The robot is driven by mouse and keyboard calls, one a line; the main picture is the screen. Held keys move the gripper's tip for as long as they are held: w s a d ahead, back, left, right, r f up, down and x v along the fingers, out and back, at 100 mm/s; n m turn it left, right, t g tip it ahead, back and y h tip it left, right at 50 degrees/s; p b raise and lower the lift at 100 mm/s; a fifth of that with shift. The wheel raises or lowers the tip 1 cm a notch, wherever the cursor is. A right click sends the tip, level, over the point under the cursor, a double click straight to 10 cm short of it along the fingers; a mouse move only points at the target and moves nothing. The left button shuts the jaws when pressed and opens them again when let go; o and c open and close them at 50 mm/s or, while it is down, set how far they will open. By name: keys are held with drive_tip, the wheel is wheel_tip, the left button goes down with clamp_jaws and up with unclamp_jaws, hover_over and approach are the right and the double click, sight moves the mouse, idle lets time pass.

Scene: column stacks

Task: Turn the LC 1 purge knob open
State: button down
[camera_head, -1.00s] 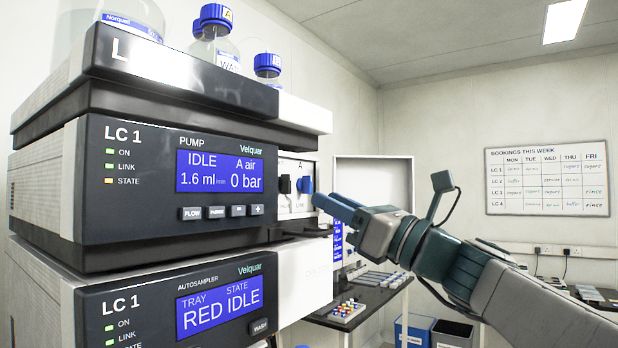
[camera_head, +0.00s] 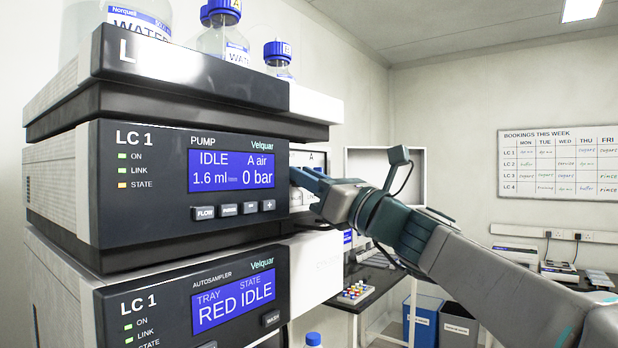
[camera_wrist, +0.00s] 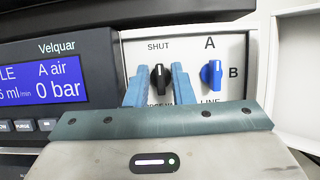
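The black LC 1 purge knob (camera_wrist: 160,78) shows in the wrist view on a white panel (camera_wrist: 133,50), under the word SHUT, with its grip upright. A partly covered label sits below it. My gripper (camera_wrist: 158,86) has its two blue fingers apart, one on each side of the black knob, with a visible gap to it. Whether the fingers reach around the knob in depth is unclear. In the head view my gripper (camera_head: 305,178) is at the right side of the LC 1 pump (camera_head: 145,218) and hides the knob. The pump display (camera_head: 230,170) reads IDLE, A air, 0 bar.
A blue knob (camera_wrist: 211,74) marked A, B and LINE sits close right of my right finger. The autosampler (camera_head: 150,290) is below the pump. Bottles (camera_head: 222,38) stand on top. A bench with a vial rack (camera_head: 356,292) is behind my arm.

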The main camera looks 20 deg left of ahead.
drive_tip(key=shift+f+n, duration=0.1)
drive_tip(key=shift+n, duration=0.3)
drive_tip(key=n+g+b, duration=0.2)
drive_tip(key=n, duration=0.1)
drive_tip(key=shift+w+n+y, duration=0.1)
drive_tip(key=shift+n+y, duration=0.3)
drive_tip(key=n+g, duration=0.2)
drive_tip(key=n, duration=0.2)
drive_tip(key=shift+b, duration=0.4)
drive_tip(key=n+g, duration=0.1)
drive_tip(key=n, duration=0.1)
drive_tip(key=n+g, duration=0.1)
drive_tip(key=n, duration=0.1)
drive_tip(key=shift+n+g+h, duration=0.3)
drive_tip(key=shift+n, duration=0.1)
drive_tip(key=n, duration=0.2)
drive_tip(key=n+g+h+p, duration=0.1)
drive_tip(key=n, duration=0.2)
drive_tip(key=shift+h, duration=0.3)
drive_tip(key=shift+n+g+h+p, duration=0.45)
drive_tip(key=shift+n+p, duration=0.2)
drive_tip(key=shift+n, duration=0.95)
drive_tip(key=c, duration=1.5)
unclamp_jaws()
drive_tip(key=shift+c, duration=0.2)
